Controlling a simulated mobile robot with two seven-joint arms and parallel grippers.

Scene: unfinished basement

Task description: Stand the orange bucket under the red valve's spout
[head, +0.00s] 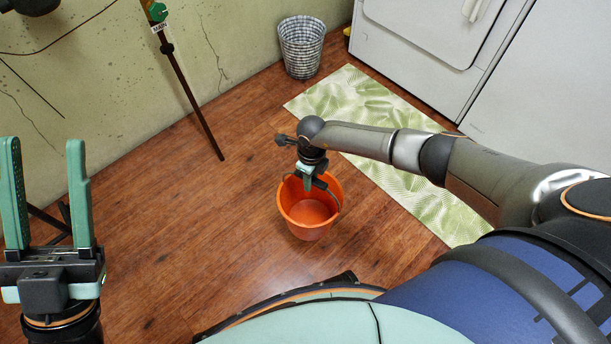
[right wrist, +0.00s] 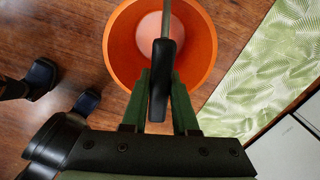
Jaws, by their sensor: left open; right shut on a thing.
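The orange bucket (head: 316,231) is upright and looks empty, in the middle of the head view. My right gripper (head: 308,178) is above it, shut on the handle. In the right wrist view the green fingers close around the handle's black grip (right wrist: 160,82), with the bucket (right wrist: 120,45) below. I cannot tell whether the bucket's base touches the floor. My left gripper (head: 43,145) is open and empty at the left edge. No red valve or spout shows; a green valve (head: 157,11) with a "MAIN" label is at the top left.
A pipe (head: 190,92) slants down from the green valve by the cracked wall. A checked wastebasket (head: 301,50) stands at the wall. A green leaf-pattern mat (head: 375,110) lies before white appliances (head: 425,45). Wooden floor (head: 165,200) left of the bucket is mostly clear.

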